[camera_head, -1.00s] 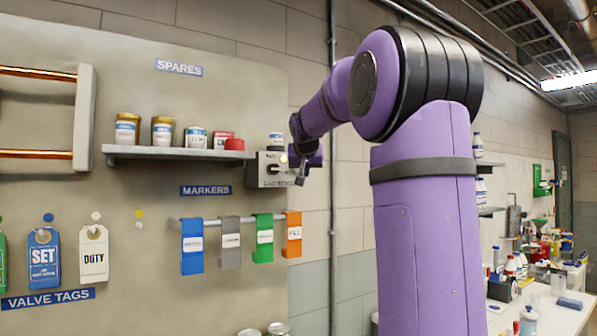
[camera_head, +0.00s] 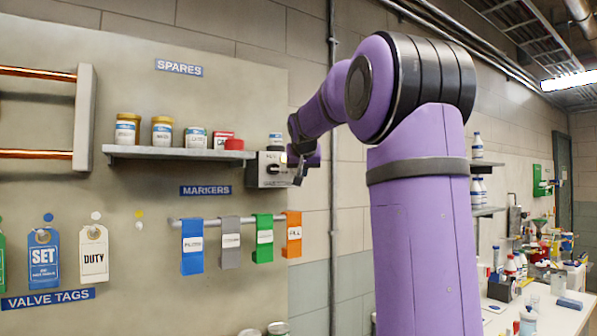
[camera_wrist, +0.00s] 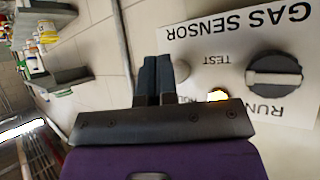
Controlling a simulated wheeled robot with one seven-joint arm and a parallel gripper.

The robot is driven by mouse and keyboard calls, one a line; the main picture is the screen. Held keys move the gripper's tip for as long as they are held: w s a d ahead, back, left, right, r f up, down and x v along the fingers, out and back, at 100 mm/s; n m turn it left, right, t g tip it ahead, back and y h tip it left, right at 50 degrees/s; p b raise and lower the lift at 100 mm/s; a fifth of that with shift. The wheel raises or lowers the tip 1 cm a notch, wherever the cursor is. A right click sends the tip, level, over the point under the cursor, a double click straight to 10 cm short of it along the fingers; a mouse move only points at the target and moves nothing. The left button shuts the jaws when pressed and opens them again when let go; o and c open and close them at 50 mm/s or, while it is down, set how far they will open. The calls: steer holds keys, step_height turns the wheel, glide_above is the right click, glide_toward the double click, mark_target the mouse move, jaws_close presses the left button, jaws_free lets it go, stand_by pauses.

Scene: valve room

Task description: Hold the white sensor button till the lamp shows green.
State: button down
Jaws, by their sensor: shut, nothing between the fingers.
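The gas sensor (camera_head: 267,182) is a pale box at the right end of the shelf in the head view. In the wrist view its face (camera_wrist: 230,40) appears upside down, with a black knob (camera_wrist: 274,76), a "TEST" label and a lamp (camera_wrist: 217,95) glowing yellow-amber, not green. A pale round button (camera_wrist: 182,71) shows beside my fingers, partly hidden by them. My gripper (camera_wrist: 158,62) is shut and empty, its fingertips over the panel's edge beside the button. I cannot tell whether they touch it. In the head view my gripper (camera_head: 298,176) is at the box's right side.
A shelf (camera_head: 175,153) with jars and a red-lidded container runs left of the sensor. Below it, coloured marker tags (camera_head: 230,243) hang from a rail. A vertical pipe (camera_head: 333,120) stands right of the board. A cluttered bench (camera_head: 545,312) is at far right.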

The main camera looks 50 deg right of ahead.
steer(key=shift+w+d, duration=0.1)
steer(key=shift+w, duration=0.4)
stand_by(1.7)
steer(key=shift+s, duration=0.1)
steer(key=shift+s+a, duration=0.25)
steer(key=shift+s, duration=0.55)
steer(key=shift+s+a, duration=0.2)
steer(key=shift+s, duration=0.6)
steer(key=shift+s+a, duration=0.15)
steer(key=shift+s, duration=0.7)
steer(key=shift+s+a, duration=0.2)
steer(key=shift+s, duration=0.6)
